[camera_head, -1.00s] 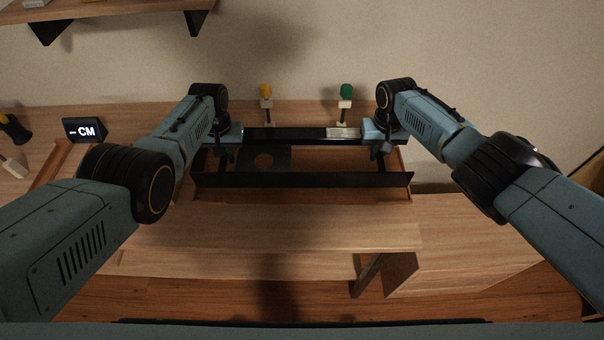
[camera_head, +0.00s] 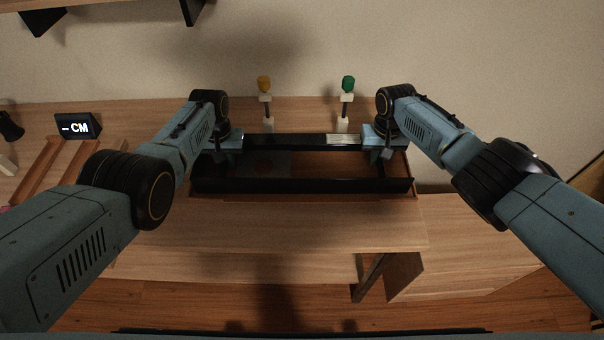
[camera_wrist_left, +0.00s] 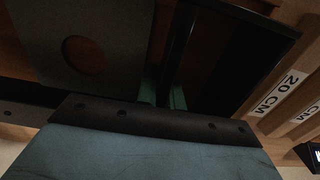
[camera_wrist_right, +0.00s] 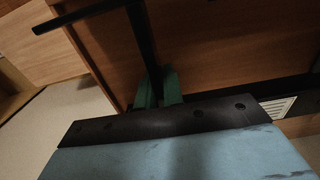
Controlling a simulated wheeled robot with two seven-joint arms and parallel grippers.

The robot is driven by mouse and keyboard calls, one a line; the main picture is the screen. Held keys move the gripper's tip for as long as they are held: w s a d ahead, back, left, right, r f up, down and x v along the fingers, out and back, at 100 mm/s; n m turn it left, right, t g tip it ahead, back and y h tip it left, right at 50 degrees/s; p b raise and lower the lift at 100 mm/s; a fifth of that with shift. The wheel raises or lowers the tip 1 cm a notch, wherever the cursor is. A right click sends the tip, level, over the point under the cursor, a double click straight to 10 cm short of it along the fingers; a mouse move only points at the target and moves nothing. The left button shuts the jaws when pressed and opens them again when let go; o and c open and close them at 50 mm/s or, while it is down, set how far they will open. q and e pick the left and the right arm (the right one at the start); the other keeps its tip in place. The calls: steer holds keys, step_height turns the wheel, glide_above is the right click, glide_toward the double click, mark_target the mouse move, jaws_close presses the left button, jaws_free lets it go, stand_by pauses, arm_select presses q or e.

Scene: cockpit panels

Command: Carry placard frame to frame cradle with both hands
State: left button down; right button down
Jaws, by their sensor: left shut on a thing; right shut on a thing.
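The placard frame is a black rectangle with a long front bar (camera_head: 300,186) and a back bar (camera_head: 290,142) bearing a pale label (camera_head: 343,139). My left gripper (camera_head: 222,152) is shut on its left side bar, which shows between green fingers in the left wrist view (camera_wrist_left: 163,94). My right gripper (camera_head: 387,153) is shut on the right side bar, also seen in the right wrist view (camera_wrist_right: 158,88). The frame looks level over a reddish-brown wooden tray (camera_head: 411,170), possibly the cradle; I cannot tell whether they touch. A dark plate with a round hole (camera_wrist_left: 60,30) lies below.
The table front (camera_head: 300,225) is clear.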

arm_select(q)
steer(key=c, duration=1.5)
jaws_free()
steer(key=shift+f, duration=0.1)
arm_select(e)
steer(key=c, duration=1.5)
jaws_free()
steer(key=shift+f, duration=0.1)
arm_select(q)
step_height(320, 180, up, 12)
arm_select(e)
step_height(320, 180, up, 12)
